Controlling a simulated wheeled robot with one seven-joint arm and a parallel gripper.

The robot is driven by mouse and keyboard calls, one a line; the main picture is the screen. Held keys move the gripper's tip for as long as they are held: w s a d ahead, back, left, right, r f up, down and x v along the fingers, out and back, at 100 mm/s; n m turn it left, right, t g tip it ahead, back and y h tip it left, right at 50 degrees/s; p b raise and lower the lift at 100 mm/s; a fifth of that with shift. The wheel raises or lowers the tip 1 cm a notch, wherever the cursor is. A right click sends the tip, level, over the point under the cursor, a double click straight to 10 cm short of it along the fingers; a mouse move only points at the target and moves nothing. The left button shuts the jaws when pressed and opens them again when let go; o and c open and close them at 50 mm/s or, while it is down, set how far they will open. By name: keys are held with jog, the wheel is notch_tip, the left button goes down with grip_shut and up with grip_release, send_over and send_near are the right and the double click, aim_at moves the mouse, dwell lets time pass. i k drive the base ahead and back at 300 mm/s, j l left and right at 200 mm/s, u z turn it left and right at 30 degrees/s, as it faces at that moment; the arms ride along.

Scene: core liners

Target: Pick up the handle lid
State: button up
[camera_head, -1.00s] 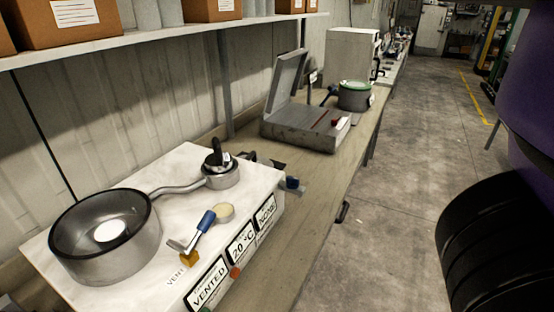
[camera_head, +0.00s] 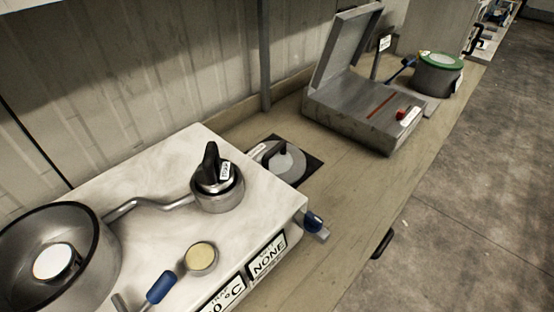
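Two things could be the handle lid, and I cannot tell which is meant. One is a round grey lid-like disc (camera_head: 284,162) with a raised grip, lying on a dark square mat on the bench behind the white unit. The other is a black upright handle (camera_head: 211,163) with a small white label, seated on top of a small metal cup (camera_head: 219,193) on the white unit. My gripper is not in view.
The white unit (camera_head: 165,165) also holds a large open metal pot (camera_head: 95,255), joined by a bent pipe to the cup, and a blue-handled lever (camera_head: 161,287). An open grey case (camera_head: 365,118) and a green-topped pot (camera_head: 437,75) stand further along the bench. Bare bench (camera_head: 345,190) lies between.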

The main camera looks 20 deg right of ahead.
aim_at(285, 160)
jog(key=i+l+z, duration=0.3)
jog(key=i, duration=0.15)
jog(key=i+z, duration=0.3)
jog(key=i, duration=0.2)
